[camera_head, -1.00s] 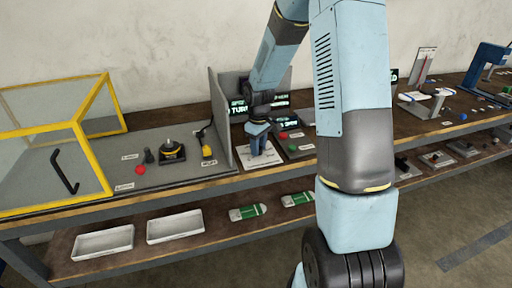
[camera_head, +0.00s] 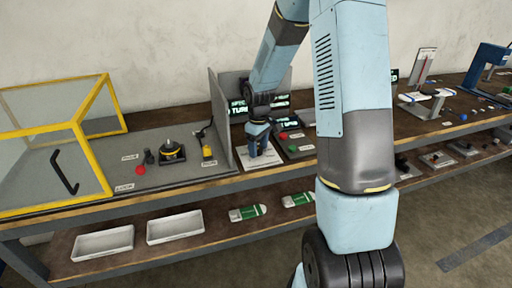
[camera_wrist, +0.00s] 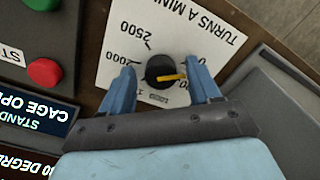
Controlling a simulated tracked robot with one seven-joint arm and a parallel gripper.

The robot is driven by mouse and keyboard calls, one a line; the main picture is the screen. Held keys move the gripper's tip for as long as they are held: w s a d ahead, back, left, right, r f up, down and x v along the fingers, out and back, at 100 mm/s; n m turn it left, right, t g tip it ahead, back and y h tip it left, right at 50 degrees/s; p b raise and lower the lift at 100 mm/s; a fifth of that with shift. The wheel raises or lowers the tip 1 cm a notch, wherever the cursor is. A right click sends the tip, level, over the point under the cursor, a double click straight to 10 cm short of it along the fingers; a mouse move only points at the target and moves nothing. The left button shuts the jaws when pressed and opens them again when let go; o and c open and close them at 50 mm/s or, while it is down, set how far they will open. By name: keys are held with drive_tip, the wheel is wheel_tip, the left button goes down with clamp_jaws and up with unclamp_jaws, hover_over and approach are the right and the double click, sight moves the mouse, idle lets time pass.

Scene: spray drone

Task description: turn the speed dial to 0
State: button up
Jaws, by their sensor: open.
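The speed dial (camera_wrist: 160,70) is a black round knob with a yellow pointer, on a white card (camera_wrist: 118,40) marked "TURNS A MINUTE". In the wrist view the pointer aims right, towards my right finger. The marks 2000 and 2500 show to the left and above. Figures on the right are partly covered by that finger, so the exact reading cannot be told. My gripper (camera_wrist: 160,66) is open, with one finger on each side of the knob and a gap visible at each side. In the head view my gripper (camera_head: 258,138) is low over the card (camera_head: 262,158); the dial is hidden.
A green button (camera_wrist: 43,72) and a red one sit left of the card in the wrist view. Lit screens (camera_head: 238,107) stand behind, and a grey partition (camera_head: 221,125) stands left of my gripper. A yellow-framed cage (camera_head: 85,120) is farther left.

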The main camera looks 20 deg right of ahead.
sight(258, 148)
drive_tip(key=shift+r, duration=0.1)
wheel_tip(258, 148, up, 14)
drive_tip(key=shift+f, duration=0.25)
idle(0.5)
drive_tip(key=s+a+r+m+t, duration=0.1)
drive_tip(key=s+r+m+t, duration=0.25)
drive_tip(key=s+r, duration=0.95)
drive_tip(key=s+r+m+t, duration=0.1)
drive_tip(key=s+m+t, duration=0.1)
drive_tip(key=s, duration=1.3)
drive_tip(key=shift+s+r+m, duration=0.15)
drive_tip(key=shift+r+m, duration=0.2)
drive_tip(key=shift+m, duration=0.5)
